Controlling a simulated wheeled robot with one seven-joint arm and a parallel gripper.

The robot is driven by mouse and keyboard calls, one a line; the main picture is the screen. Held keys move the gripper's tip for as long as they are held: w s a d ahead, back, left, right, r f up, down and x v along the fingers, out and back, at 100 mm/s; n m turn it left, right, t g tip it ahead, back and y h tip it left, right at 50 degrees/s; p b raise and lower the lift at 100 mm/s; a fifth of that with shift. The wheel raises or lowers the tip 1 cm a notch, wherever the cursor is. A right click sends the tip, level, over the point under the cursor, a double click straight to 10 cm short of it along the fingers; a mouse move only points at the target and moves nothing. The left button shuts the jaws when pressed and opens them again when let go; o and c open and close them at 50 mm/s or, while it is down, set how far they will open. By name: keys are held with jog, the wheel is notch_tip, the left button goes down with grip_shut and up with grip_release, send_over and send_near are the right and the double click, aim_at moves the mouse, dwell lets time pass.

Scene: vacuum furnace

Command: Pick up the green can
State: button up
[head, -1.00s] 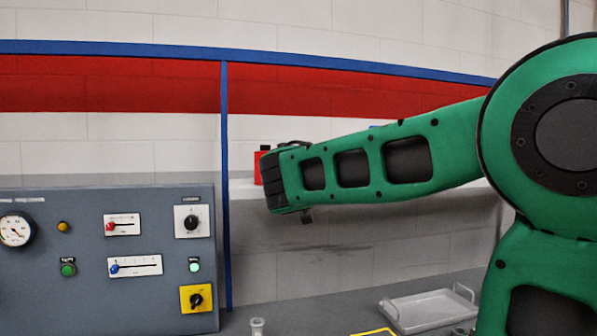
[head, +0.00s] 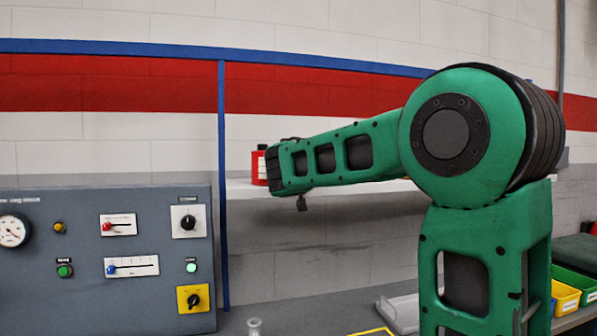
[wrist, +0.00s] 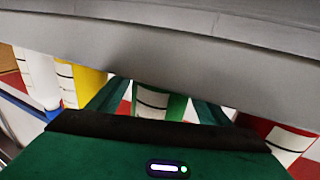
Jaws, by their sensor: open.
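The green can (wrist: 160,104), with a white label, shows in the wrist view in the gap between the two fingers of my gripper (wrist: 158,97). The fingers are apart and touch nothing that I can make out. I cannot tell how far the can sits between them. The grey band across the top of the wrist view hides the can's top. In the head view my arm covers the green can and the fingers.
In the head view, a red can (head: 258,166) stands on the wall shelf (head: 240,188). A control panel (head: 105,262) is at left.

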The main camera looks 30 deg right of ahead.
jog(key=c, duration=1.4)
jog(key=shift+r, duration=0.1)
